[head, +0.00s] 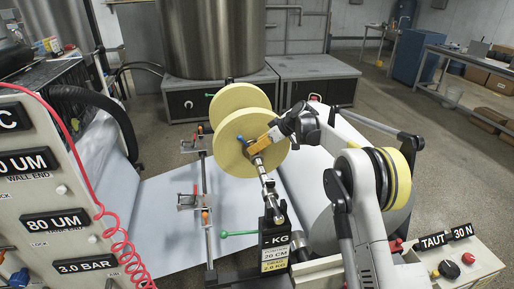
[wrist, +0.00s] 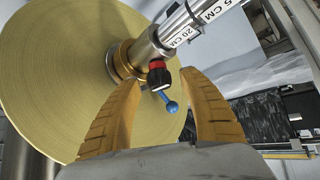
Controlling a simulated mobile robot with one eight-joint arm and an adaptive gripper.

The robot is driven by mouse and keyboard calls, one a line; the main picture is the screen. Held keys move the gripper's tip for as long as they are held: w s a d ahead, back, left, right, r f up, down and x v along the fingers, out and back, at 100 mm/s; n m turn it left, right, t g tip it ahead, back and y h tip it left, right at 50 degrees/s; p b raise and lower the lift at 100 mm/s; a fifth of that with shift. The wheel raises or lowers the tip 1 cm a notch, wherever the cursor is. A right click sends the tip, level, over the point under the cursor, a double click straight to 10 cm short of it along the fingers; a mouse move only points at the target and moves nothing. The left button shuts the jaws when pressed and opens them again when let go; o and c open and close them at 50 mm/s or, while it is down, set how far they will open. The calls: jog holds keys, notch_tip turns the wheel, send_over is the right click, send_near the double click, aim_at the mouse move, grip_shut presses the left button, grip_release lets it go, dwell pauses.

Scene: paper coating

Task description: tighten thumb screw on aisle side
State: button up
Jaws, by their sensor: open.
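A yellow roll (head: 234,153) sits on a metal shaft (head: 268,188), with a second yellow roll (head: 240,97) behind it. In the wrist view the near roll (wrist: 60,80) has a brass collar (wrist: 126,60) at its centre, around the shaft (wrist: 175,30). A black and red thumb screw (wrist: 159,74) stands out from the collar area, with a blue ball-ended lever (wrist: 171,105) below it. My gripper (wrist: 158,82) is open, its two yellow fingers on either side of the screw, apart from it in the picture. In the head view my gripper (head: 256,147) is at the near roll's face; the screw's grip is hidden there.
A black scale post (head: 274,240) with labels holds the shaft's near end. A rod with clamps (head: 205,205) and a green-handled lever (head: 238,233) stand left of it. A control panel (head: 50,215) with a red coiled hose is at left. White paper (head: 160,220) runs beneath.

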grip_shut()
jog(key=shift+m+t, duration=0.3)
jog(key=shift+m, duration=0.1)
jog(key=m+t+h, duration=0.1)
jog(key=m, duration=0.2)
jog(key=shift+s+a+t+h, duration=0.1)
jog(key=shift+s+t+h, duration=0.05)
jog(key=shift+t+h, duration=0.25)
jog(key=m+t+h, duration=0.1)
jog(key=m, duration=0.1)
jog(key=m+t+h, duration=0.1)
jog(key=m+h, duration=0.1)
jog(key=m, duration=0.1)
jog(key=shift+p, duration=0.35)
jog(key=m+h, duration=0.4)
jog(key=m, duration=0.1)
jog(key=shift+a+m+t+p, duration=0.15)
jog(key=shift+m+t+p, duration=0.15)
jog(key=shift+t+p, duration=0.1)
jog(key=shift+m+g+h, duration=0.4)
jog(key=shift+m+h, duration=1.1)
jog(key=shift+m, duration=0.1)
